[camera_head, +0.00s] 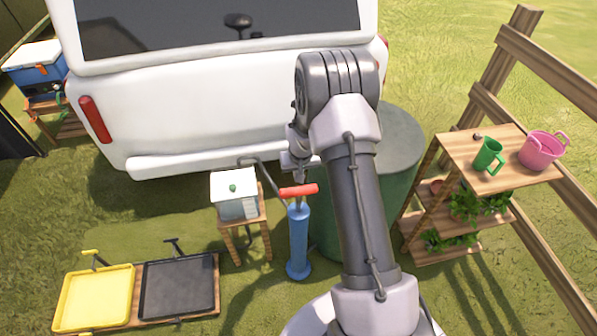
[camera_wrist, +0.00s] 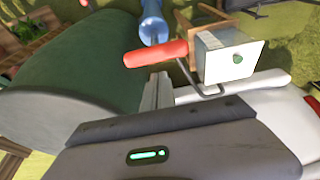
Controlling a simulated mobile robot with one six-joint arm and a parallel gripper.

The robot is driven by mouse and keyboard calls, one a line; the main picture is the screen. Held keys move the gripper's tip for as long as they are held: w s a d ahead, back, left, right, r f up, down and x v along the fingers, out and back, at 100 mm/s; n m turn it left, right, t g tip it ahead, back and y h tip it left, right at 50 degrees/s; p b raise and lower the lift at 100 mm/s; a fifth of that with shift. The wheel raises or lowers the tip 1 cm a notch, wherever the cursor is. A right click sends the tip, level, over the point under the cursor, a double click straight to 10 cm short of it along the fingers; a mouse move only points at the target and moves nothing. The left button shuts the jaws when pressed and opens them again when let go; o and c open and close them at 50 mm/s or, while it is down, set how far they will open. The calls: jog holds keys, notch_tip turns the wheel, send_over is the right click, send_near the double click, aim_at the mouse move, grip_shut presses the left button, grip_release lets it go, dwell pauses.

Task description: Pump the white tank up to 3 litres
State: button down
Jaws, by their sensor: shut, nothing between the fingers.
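The white tank (camera_head: 237,207) with a green knob on top stands on a small wooden stool (camera_head: 262,240). It also shows in the wrist view (camera_wrist: 212,62); its level cannot be read. The blue pump (camera_head: 298,240) stands upright on the grass just right of the stool, with a red handle (camera_head: 299,190) across its top. A grey hose (camera_head: 262,170) runs from behind the tank towards the pump. My gripper (camera_head: 301,178) is shut and empty just above and behind the red handle. In the wrist view the closed fingers (camera_wrist: 158,92) are near the handle (camera_wrist: 156,53), apparently not gripping it.
A large green barrel (camera_head: 400,150) stands right of the pump, partly behind my arm. A white vehicle (camera_head: 200,110) is behind. Yellow (camera_head: 95,300) and black (camera_head: 178,287) trays lie front left.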

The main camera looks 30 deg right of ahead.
aim_at(298, 191)
jog(key=x, duration=0.2)
jog(key=b+x, duration=0.1)
jog(key=x, duration=0.1)
jog(key=s+x, duration=0.1)
jog(key=x, duration=0.1)
jog(key=shift+a+f+b, duration=0.15)
jog(key=shift+f+b, duration=0.2)
jog(key=shift+f, duration=0.25)
notch_tip(298, 191, down, 10)
jog(key=b, duration=0.7)
jog(key=shift+r, duration=0.15)
jog(key=shift+s, duration=0.1)
jog(key=shift+r, duration=0.15)
notch_tip(298, 191, up, 5)
jog(key=p, duration=0.2)
jog(key=shift+r+p, duration=0.1)
jog(key=shift+p, duration=0.2)
jog(key=p+v, duration=0.2)
jog(key=v, duration=0.7)
jog(key=shift+p, duration=0.4)
